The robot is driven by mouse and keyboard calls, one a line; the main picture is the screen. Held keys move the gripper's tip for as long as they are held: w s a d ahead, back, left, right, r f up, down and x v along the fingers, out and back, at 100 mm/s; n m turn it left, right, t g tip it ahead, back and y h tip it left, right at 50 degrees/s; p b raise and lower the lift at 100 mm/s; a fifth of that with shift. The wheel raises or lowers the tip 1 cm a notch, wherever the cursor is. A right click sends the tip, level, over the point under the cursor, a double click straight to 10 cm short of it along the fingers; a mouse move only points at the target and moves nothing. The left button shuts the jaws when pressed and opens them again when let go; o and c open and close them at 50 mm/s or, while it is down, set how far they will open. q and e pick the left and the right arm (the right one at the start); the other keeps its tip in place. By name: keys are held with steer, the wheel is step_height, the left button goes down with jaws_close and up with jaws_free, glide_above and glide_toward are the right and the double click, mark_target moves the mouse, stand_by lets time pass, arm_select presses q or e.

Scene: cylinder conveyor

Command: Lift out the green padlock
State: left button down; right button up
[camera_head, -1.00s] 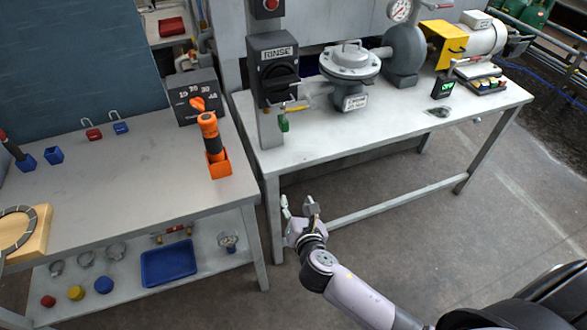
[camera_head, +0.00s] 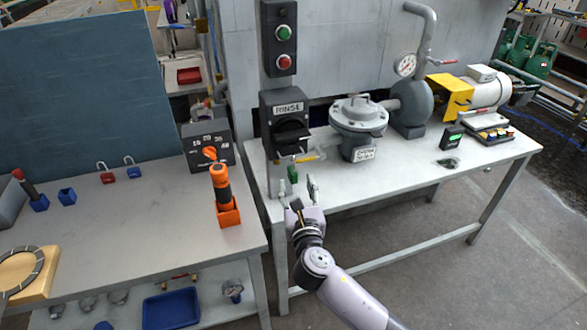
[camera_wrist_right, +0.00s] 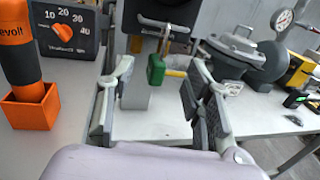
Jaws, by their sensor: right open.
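The green padlock (camera_head: 293,174) hangs below the RINSE switch box (camera_head: 286,122) on the grey post. In the right wrist view the green padlock (camera_wrist_right: 156,69) shows between my fingers, farther away, beneath the switch box's lower edge. My right gripper (camera_head: 298,192) is open and empty, just in front of and below the padlock, apart from it. Its two spread fingers also show in the right wrist view (camera_wrist_right: 158,100). My left gripper is not in view.
A yellow-handled part (camera_head: 310,157) sticks out right beside the padlock. A grey flanged vessel (camera_head: 358,128) stands to the right on the bench. An orange holder with a tool (camera_head: 228,216) and a dial box (camera_head: 205,146) stand left. The bench front is clear.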

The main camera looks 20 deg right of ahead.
mark_target(293, 170)
steer(key=w, duration=0.4)
steer(key=w+d, duration=0.1)
steer(key=w, duration=0.2)
jaws_close()
stand_by(0.6)
stand_by(0.7)
